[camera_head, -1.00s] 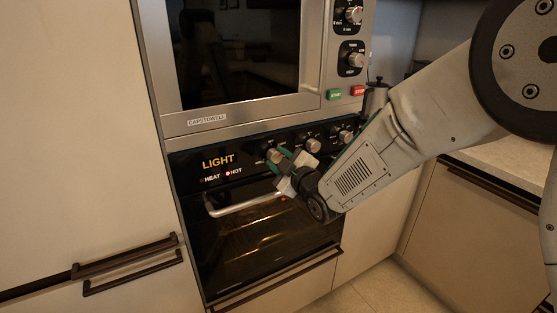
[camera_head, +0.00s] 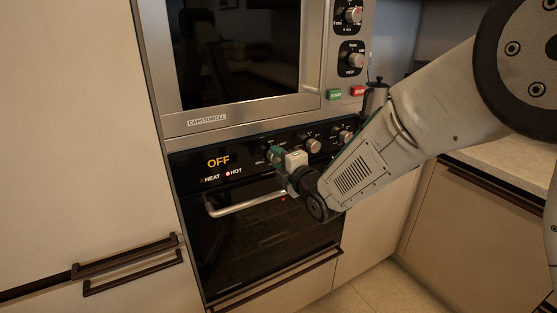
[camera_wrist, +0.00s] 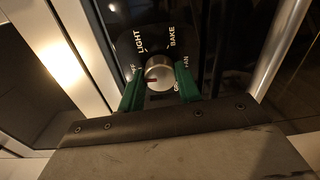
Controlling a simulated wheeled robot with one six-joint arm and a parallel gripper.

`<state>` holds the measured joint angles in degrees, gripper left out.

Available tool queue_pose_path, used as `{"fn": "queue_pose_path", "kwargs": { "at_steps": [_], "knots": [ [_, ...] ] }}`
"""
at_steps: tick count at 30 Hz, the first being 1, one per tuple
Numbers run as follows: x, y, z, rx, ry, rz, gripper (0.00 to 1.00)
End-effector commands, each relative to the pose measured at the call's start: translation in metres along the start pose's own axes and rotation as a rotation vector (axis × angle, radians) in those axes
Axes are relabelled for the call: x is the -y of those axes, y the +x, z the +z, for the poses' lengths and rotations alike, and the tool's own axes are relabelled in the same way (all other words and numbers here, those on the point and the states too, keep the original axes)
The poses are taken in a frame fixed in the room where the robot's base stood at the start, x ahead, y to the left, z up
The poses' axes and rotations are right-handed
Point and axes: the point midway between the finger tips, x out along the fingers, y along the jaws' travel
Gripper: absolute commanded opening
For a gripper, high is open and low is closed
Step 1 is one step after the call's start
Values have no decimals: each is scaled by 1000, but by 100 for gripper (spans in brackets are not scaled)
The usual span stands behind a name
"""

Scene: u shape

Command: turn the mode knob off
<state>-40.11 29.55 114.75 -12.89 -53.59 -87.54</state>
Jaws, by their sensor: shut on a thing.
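The mode knob (camera_wrist: 158,70) is a round silver knob in the wrist view, on a black plate lettered LIGHT, BAKE and FAN. Its red mark points left, toward a label at the left that is partly hidden by a finger. My gripper (camera_wrist: 158,85) has its green fingers on either side of the knob and is shut on it. In the head view my gripper (camera_head: 277,158) is at the left knob of the oven panel and hides most of it. The oven display (camera_head: 218,162) reads OFF in orange letters.
Other knobs (camera_head: 312,145) sit to the right on the same panel. The oven door handle (camera_head: 240,206) runs just below my gripper. A microwave (camera_head: 240,122) with green and red buttons is above. Cabinet handles (camera_head: 130,258) stick out at the lower left.

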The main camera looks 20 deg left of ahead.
Motion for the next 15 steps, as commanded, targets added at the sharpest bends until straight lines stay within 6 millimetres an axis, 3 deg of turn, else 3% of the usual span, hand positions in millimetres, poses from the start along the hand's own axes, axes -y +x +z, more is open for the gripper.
{"fn": "queue_pose_path", "kwargs": {
  "at_steps": [15],
  "knots": [
    [1,0,1,4,-85,-4,11]
  ]
}}
